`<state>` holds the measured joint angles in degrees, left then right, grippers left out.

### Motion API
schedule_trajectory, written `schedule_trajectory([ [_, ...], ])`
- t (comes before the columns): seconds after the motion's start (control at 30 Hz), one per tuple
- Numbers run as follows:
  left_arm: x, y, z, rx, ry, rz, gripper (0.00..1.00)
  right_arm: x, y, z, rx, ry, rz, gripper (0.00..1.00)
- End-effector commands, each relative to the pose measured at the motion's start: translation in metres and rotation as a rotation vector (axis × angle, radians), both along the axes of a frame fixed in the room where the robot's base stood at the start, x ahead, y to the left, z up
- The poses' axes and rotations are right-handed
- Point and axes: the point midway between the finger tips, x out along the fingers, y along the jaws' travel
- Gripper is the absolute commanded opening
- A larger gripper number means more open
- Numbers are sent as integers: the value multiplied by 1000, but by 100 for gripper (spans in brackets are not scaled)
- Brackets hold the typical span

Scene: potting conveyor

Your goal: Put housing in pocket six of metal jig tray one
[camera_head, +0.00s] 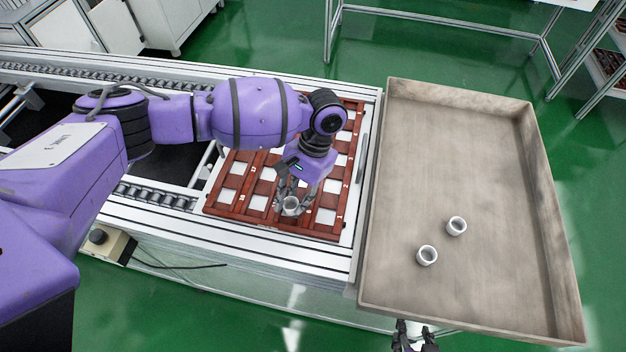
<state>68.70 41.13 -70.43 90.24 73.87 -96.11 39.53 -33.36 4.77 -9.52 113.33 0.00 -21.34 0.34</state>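The jig tray (233,212) is a reddish-brown grid with white square pockets, lying on the conveyor. My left gripper (291,199) points down over its near edge, with its fingers around a small whitish ring-shaped housing (291,204). The housing is upright over the near row of pockets; I cannot tell whether it touches a pocket floor. Two more housings, one (456,226) and another (427,255), stand in the large metal bin.
The large grey bin (378,205) with raised walls stands right of the conveyor; most of its floor is bare. The conveyor's metal rail (240,235) runs along the tray's near side. A small control box (108,243) hangs at the lower left.

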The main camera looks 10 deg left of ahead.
Motion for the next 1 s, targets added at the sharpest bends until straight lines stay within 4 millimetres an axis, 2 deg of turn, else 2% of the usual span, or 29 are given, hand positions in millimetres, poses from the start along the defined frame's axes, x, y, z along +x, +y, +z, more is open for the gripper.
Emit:
schedule_trajectory([
  [0.03,-8,2,-21,1,14,7,38,-5,0,-6,0,11,1,40],
  [1.0,-7,1,-16,-5,11,5,38,-3,1,-4,4,6,-7,40],
])
